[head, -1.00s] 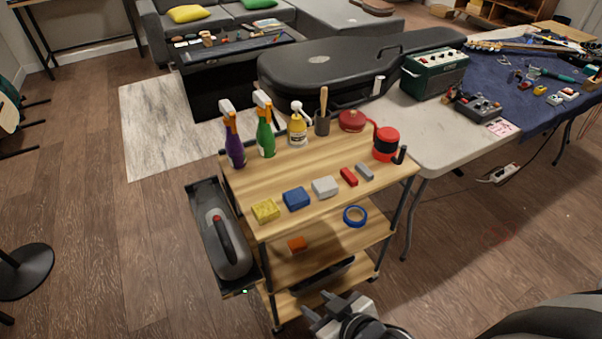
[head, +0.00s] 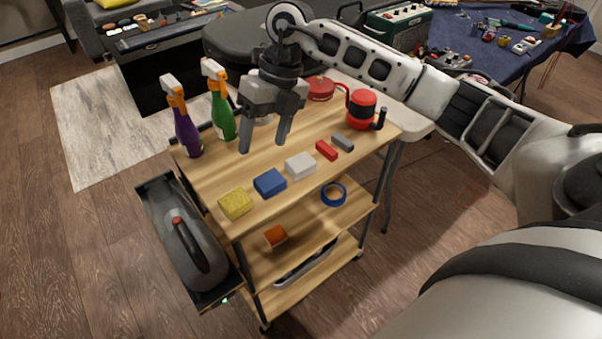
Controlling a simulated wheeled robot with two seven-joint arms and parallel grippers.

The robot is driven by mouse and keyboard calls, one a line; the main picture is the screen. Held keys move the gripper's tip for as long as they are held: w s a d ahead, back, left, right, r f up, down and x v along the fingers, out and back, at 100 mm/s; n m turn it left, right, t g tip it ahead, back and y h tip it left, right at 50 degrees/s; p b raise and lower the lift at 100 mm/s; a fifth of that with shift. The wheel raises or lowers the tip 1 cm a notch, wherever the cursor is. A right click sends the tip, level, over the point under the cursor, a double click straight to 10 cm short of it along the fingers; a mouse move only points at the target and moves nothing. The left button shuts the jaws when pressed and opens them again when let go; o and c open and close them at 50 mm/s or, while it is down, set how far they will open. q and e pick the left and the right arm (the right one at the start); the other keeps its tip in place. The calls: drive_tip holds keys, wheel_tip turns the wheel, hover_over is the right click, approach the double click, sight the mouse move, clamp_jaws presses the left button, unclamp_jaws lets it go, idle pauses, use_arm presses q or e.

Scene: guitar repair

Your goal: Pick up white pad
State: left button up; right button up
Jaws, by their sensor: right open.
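The white pad (head: 300,166) lies on the top shelf of the wooden cart (head: 207,181), between a blue block (head: 270,183) and a small red block (head: 326,150). My right gripper (head: 263,146) is over the cart top, behind and to the left of the white pad in the picture. Its two fingers point down and are spread apart with nothing between them. It looks apart from the pad. My left gripper does not show.
Purple (head: 188,133) and green (head: 222,117) spray bottles stand at the back left. A red-and-black container (head: 361,110) stands at the right.

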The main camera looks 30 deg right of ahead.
drive_tip(key=w+d+r+m+h, duration=0.1)
drive_tip(key=d+r+m+h, duration=0.2)
drive_tip(key=d, duration=0.6)
drive_tip(key=n+h, duration=0.1)
hover_over(301, 162)
wheel_tip(301, 162, down, 9)
drive_tip(key=shift+f, duration=0.2)
drive_tip(key=shift+n, duration=0.3)
drive_tip(key=shift+f+p, duration=0.3)
drive_tip(key=shift+f, duration=2.8)
drive_tip(key=shift+c, duration=0.3)
drive_tip(key=c, duration=0.7)
